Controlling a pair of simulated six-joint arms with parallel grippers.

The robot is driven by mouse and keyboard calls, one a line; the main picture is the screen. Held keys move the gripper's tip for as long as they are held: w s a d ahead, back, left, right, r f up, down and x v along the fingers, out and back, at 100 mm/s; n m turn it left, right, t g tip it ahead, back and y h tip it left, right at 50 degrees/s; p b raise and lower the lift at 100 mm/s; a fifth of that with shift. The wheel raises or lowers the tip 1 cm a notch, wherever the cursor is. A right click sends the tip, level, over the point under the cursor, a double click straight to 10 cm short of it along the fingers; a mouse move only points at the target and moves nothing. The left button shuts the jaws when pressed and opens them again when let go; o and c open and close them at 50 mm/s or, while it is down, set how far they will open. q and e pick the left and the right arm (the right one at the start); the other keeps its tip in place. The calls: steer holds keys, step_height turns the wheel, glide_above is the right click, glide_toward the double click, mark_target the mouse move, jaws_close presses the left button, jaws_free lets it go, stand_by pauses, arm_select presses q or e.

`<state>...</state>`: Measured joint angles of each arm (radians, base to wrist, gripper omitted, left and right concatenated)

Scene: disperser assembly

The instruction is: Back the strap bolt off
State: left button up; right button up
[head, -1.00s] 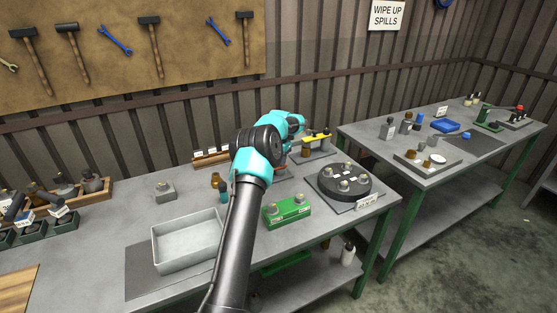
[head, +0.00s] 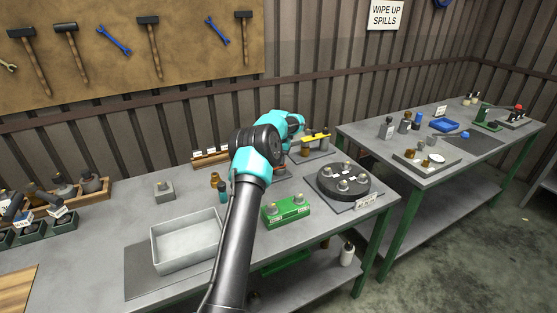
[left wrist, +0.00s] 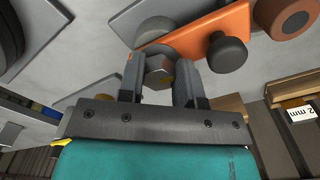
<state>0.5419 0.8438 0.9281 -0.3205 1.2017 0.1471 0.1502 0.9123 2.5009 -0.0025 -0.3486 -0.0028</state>
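The strap bolt (left wrist: 159,72) shows in the left wrist view as a grey hex head beside an orange strap (left wrist: 190,36). My left gripper (left wrist: 161,62) has one finger on each side of the head and appears shut on it. A dark round knob (left wrist: 226,54) stands by the strap, close to the right finger. In the head view my left arm reaches over the near bench and hides the gripper and most of the strap fixture. My right gripper is in no view.
On the near bench are a grey tray (head: 155,258), a green block (head: 285,211) and a round black fixture (head: 325,186). A wooden rack (head: 210,158) stands behind the arm. A second bench (head: 425,168) is at the right.

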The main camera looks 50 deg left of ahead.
arm_select(q)
steer(key=o, duration=0.4)
steer(key=shift+o, duration=0.2)
step_height(320, 180, up, 17)
steer(key=shift+r, duration=0.2)
stand_by(0.5)
stand_by(0.3)
